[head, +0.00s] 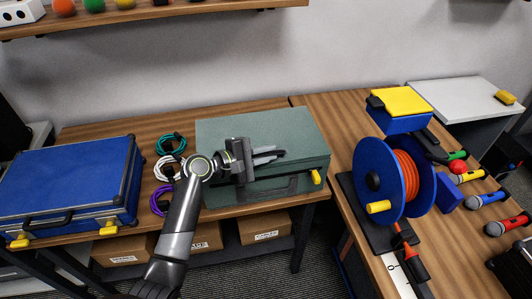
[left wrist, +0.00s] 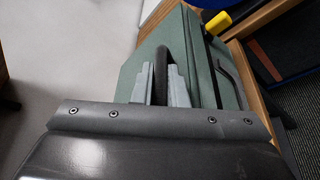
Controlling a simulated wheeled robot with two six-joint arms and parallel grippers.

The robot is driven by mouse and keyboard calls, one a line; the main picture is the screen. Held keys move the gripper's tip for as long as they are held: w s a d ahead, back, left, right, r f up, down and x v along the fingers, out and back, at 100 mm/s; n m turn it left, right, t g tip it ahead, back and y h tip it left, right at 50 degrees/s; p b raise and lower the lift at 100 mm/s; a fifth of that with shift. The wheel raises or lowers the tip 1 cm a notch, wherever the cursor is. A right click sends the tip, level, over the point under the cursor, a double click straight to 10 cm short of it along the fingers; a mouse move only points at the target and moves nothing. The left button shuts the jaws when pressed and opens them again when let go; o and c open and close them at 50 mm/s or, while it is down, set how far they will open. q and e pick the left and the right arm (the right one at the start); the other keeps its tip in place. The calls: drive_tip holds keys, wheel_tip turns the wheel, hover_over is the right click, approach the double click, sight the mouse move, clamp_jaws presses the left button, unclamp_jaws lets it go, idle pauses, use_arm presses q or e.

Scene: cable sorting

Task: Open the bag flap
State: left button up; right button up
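The bag is a grey-green box-shaped case (head: 305,130) on the wooden table, with its top flap lying down flat. It also shows in the left wrist view (left wrist: 200,62), with a dark seam along its side. My left gripper (head: 268,157) is over the bag's top near its front edge. In the left wrist view its two grey fingers (left wrist: 160,88) lie on either side of a dark curved handle (left wrist: 161,62) and look closed on it. The head view shows the handle mostly hidden by the fingers. A yellow latch (head: 316,177) is at the bag's front right. My right gripper is out of view.
A blue case (head: 70,180) stands left of the bag. Coiled cables lie between them: teal (head: 167,143), white (head: 166,168) and purple (head: 160,203). A blue reel with orange cable (head: 395,180) stands to the right. A shelf (head: 150,16) hangs above.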

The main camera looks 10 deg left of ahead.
use_arm(q)
clamp_jaws()
drive_tip(key=shift+r+p, duration=0.55)
drive_tip(key=shift+p, duration=0.2)
drive_tip(key=w+a+r+n+g+p, duration=0.1)
drive_tip(key=w+r+n+p, duration=0.1)
drive_tip(key=r+p, duration=0.3)
drive_tip(key=w+a+r+n+g+p, duration=0.1)
drive_tip(key=w+r+n+p, duration=0.1)
drive_tip(key=w+r+p, duration=0.3)
drive_tip(key=shift+a+r+g+p, duration=0.25)
drive_tip(key=shift+r+p, duration=0.45)
drive_tip(key=shift+p, duration=0.85)
drive_tip(key=shift+d, duration=0.1)
